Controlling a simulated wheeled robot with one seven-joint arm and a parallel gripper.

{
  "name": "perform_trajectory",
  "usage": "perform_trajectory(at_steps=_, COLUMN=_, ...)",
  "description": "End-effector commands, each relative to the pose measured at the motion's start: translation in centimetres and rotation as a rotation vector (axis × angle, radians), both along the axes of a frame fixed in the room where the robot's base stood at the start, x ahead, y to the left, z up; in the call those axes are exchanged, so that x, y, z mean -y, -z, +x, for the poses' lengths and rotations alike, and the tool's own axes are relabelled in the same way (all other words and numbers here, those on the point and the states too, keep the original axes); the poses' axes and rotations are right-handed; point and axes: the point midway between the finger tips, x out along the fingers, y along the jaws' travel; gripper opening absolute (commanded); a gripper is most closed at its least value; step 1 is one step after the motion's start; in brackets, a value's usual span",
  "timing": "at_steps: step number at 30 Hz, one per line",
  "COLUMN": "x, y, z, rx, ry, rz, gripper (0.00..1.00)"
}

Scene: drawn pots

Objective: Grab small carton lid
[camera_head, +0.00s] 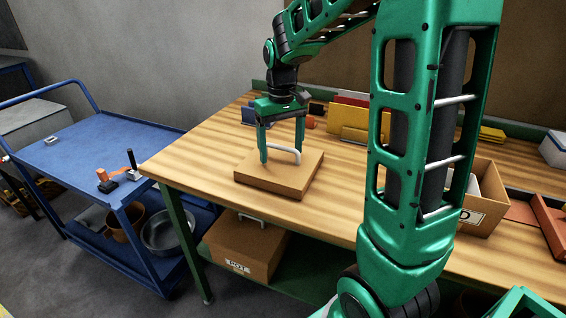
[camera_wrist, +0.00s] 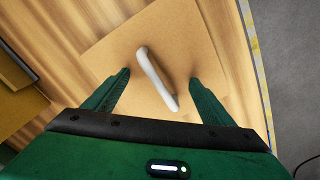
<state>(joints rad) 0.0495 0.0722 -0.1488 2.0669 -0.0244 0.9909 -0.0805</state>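A flat brown carton lid (camera_head: 265,178) with a pale arched handle (camera_head: 285,151) lies on the wooden workbench (camera_head: 200,160). My gripper (camera_head: 283,154) is above the lid, with its two green fingers pointing down at the handle. In the wrist view my gripper (camera_wrist: 158,78) is open, and the white handle (camera_wrist: 157,78) stands between the fingertips, apart from both. The handle runs at a slant there, and the lid (camera_wrist: 110,50) spreads out beneath it.
A closed brown carton (camera_head: 240,250) with its own handle sits on the shelf under the bench. A blue cart (camera_head: 85,150) stands at the left. An open labelled box (camera_head: 485,205) and a red tray (camera_head: 540,215) are at the right.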

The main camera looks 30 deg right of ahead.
Motion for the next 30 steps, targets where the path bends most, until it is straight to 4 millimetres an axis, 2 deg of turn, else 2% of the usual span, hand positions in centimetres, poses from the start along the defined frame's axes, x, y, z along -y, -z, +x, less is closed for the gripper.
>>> perform_trajectory(at_steps=1, x=0.0, y=0.0, z=0.0, rx=0.000, ry=0.000, rz=0.000, gripper=0.64)
perform_trajectory(at_steps=9, x=0.0, y=0.0, z=0.0, rx=0.000, ry=0.000, rz=0.000, gripper=0.00)
perform_trajectory(at_steps=20, x=0.0, y=-0.3, z=0.0, rx=0.001, ry=0.000, rz=0.000, gripper=0.00)
perform_trajectory(at_steps=30, x=0.0, y=-2.0, z=0.0, rx=0.002, ry=0.000, rz=0.000, gripper=0.00)
